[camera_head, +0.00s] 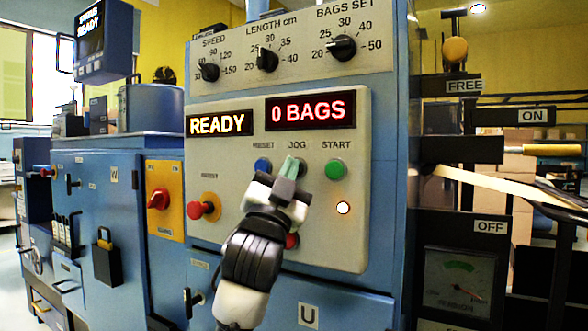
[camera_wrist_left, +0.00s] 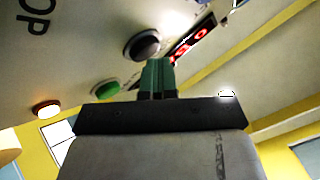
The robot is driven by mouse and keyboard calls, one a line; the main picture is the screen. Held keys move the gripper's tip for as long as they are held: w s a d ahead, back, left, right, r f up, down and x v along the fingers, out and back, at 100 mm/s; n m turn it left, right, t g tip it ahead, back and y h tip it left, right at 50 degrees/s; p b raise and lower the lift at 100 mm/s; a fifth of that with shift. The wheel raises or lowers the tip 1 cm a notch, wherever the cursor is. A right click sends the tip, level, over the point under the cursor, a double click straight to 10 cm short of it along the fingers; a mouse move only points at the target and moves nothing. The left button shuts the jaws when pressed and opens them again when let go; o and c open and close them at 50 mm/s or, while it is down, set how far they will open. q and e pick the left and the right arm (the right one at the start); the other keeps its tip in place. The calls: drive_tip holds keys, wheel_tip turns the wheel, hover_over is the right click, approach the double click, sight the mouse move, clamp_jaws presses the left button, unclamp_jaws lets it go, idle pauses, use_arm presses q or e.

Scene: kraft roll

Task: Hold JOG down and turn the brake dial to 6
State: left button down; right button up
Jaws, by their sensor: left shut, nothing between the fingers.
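The JOG label (camera_head: 297,145) sits on the grey control panel, and my left gripper (camera_head: 291,167) covers the spot below it in the head view. The gripper is shut and empty, its green fingertips pointing at the panel. In the left wrist view the fingertips (camera_wrist_left: 157,76) are close to a dark round button (camera_wrist_left: 142,45), which looks like JOG; I cannot tell whether they touch it. The display (camera_head: 219,123) reads READY. I cannot make out a brake dial marked as such. My right gripper is not in view.
A blue button (camera_head: 263,166) and a green START button (camera_head: 335,169) flank the gripper. A red button (camera_head: 292,240) is partly behind it. SPEED (camera_head: 209,71), LENGTH (camera_head: 267,60) and BAGS SET (camera_head: 343,47) knobs sit above. Dark machine parts and a gauge (camera_head: 460,283) stand right.

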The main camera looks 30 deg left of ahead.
use_arm(q)
drive_tip(key=shift+s+f, duration=0.1)
drive_tip(key=shift+s, duration=0.55)
drive_tip(key=s, duration=0.5)
drive_tip(key=shift+p, duration=0.4)
